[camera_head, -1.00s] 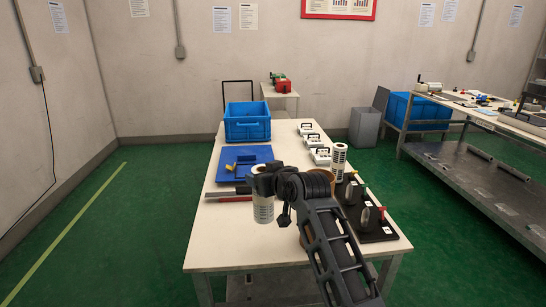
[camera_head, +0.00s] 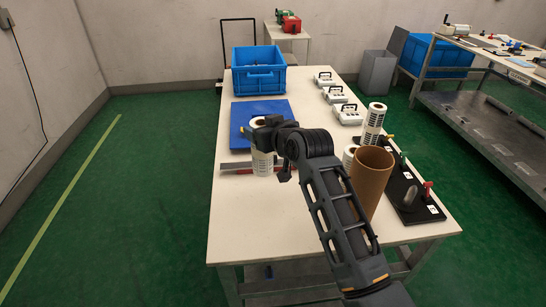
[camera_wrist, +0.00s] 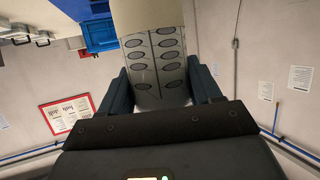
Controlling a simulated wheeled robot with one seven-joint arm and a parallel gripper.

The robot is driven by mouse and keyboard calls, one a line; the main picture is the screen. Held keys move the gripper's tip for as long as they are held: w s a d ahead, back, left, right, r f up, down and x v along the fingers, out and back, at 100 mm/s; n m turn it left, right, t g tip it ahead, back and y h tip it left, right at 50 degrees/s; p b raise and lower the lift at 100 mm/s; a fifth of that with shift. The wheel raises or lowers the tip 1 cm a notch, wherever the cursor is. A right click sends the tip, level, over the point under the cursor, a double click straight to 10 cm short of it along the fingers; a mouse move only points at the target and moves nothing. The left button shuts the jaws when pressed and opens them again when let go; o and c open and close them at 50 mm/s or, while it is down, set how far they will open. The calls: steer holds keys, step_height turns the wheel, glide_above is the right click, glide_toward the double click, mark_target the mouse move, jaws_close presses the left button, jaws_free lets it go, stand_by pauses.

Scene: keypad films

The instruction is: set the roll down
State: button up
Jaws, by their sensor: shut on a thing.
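My gripper (camera_head: 259,135) is shut on a white roll of keypad film (camera_head: 263,164) with dark printed marks. Another printed roll (camera_head: 375,117) stands upright on the right, by the black board (camera_head: 420,206). A further white roll (camera_head: 349,153) is partly hidden by my arm.
A brown tube (camera_head: 372,178) stands right of my arm. The black board carries several coloured-handled pegs. A blue mat (camera_head: 276,107), blue crate (camera_head: 258,80) and white devices (camera_head: 333,95) lie farther back. A bar (camera_head: 236,167) lies beside the held roll. The left front table is clear.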

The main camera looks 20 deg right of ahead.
steer(key=p, duration=0.1)
glide_toward(259, 166)
steer(key=w, duration=0.1)
steer(key=w+r, duration=0.2)
steer(key=w, duration=0.1)
steer(key=shift+a+r, duration=0.15)
steer(key=shift+r, duration=0.1)
steer(key=shift+f, duration=2.05)
steer(key=o, duration=1.5)
steer(key=shift+c, duration=0.2)
steer(key=a+v, duration=0.1)
steer(key=v, duration=1.1)
steer(key=shift+d, duration=0.45)
